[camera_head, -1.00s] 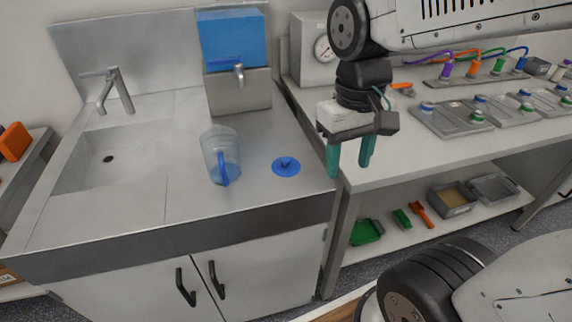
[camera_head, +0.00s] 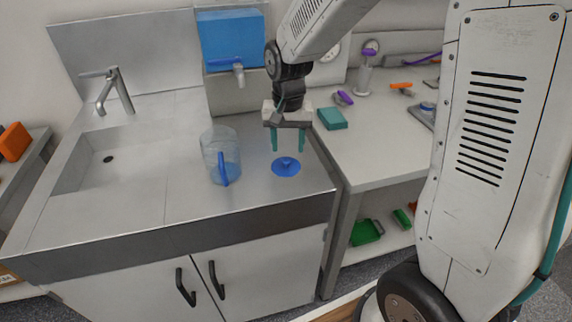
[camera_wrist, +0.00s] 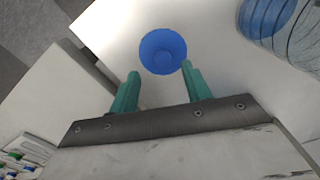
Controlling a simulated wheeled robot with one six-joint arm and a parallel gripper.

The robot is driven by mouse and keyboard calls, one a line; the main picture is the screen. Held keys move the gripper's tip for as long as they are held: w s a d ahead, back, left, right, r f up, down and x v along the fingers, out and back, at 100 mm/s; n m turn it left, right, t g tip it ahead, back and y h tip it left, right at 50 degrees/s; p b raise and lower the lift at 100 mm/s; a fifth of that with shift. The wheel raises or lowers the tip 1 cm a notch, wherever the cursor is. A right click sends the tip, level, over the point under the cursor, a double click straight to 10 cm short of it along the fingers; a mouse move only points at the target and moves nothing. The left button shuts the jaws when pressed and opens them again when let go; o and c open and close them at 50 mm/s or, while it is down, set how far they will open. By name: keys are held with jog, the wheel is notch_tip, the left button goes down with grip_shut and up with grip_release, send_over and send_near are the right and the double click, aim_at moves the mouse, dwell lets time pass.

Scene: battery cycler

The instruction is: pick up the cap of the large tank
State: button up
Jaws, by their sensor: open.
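A flat blue round cap with a small knob (camera_head: 286,168) lies on the steel counter, right of a clear pitcher (camera_head: 220,158) with a blue handle and bluish contents. My gripper (camera_head: 288,150) is open and empty, fingers pointing down, close over the cap's far side. In the wrist view the cap (camera_wrist: 162,52) shows just beyond and between the fingertips (camera_wrist: 160,72). I see no contact; the exact height gap cannot be told.
The pitcher (camera_wrist: 285,25) also shows at the wrist view's upper right. A sink (camera_head: 105,160) with a faucet (camera_head: 115,90) is at the left. The right bench (camera_head: 375,150) carries a teal block (camera_head: 331,119) and small purple and orange items.

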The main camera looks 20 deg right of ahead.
aim_at(286, 159)
jog(key=f, duration=0.4)
jog(key=shift+w+a+f, duration=0.15)
jog(key=shift+a+f, duration=0.05)
jog(key=shift+f, duration=0.05)
jog(key=shift+c, duration=0.3)
grip_shut()
jog(key=shift+r, duration=0.1)
